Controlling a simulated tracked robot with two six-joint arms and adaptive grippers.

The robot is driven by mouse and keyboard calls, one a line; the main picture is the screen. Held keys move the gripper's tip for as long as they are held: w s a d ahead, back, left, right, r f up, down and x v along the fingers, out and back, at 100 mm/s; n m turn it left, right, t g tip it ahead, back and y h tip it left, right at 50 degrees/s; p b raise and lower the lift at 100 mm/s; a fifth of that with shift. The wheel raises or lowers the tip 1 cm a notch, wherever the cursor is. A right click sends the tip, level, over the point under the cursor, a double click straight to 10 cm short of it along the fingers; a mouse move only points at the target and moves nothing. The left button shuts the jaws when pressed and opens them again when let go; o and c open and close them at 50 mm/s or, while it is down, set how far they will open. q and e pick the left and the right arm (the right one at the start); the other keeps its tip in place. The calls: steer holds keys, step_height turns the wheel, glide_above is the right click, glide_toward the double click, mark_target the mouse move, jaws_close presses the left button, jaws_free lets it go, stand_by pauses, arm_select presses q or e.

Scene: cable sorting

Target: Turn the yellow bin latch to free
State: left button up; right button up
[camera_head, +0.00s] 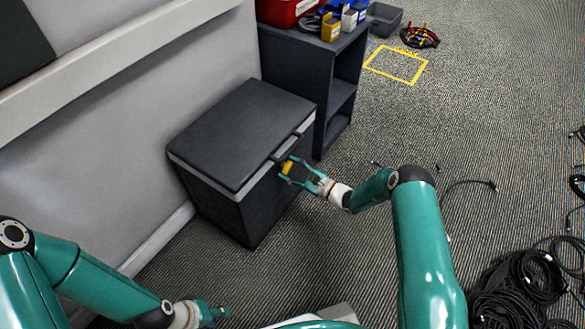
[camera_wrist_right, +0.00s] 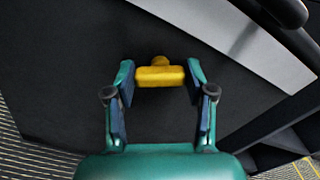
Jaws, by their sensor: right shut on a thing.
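The yellow latch (camera_head: 287,167) is on the front of the dark grey lidded bin (camera_head: 232,208), just below the lid's light rim. In the right wrist view the yellow latch (camera_wrist_right: 160,76) shows as a wide bar with a small round knob above it. My right gripper (camera_head: 290,172) is at the bin front with its fingers on either side of the latch bar; in the wrist view the right gripper (camera_wrist_right: 159,82) is shut on the bar's two ends. The bin lid is down. My left gripper (camera_head: 222,314) is low at the bottom, away from the bin; its fingers are small and unclear.
A dark shelf (camera_head: 290,55) stands beside the bin, carrying a red box (camera_head: 285,10) and small coloured containers. A yellow floor outline (camera_head: 397,65) and a grey tray (camera_head: 385,20) lie behind. Black cable coils (camera_head: 515,290) lie at the right. The wall is close behind the bin.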

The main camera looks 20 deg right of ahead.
steer(key=n, duration=0.6)
steer(key=shift+n, duration=0.3)
steer(key=n, duration=0.5)
steer(key=shift+a+f+n, duration=0.15)
steer(key=shift+n, duration=0.15)
steer(key=o, duration=1.2)
steer(key=shift+f, duration=0.1)
steer(key=shift+c, duration=0.2)
steer(key=v, duration=1.2)
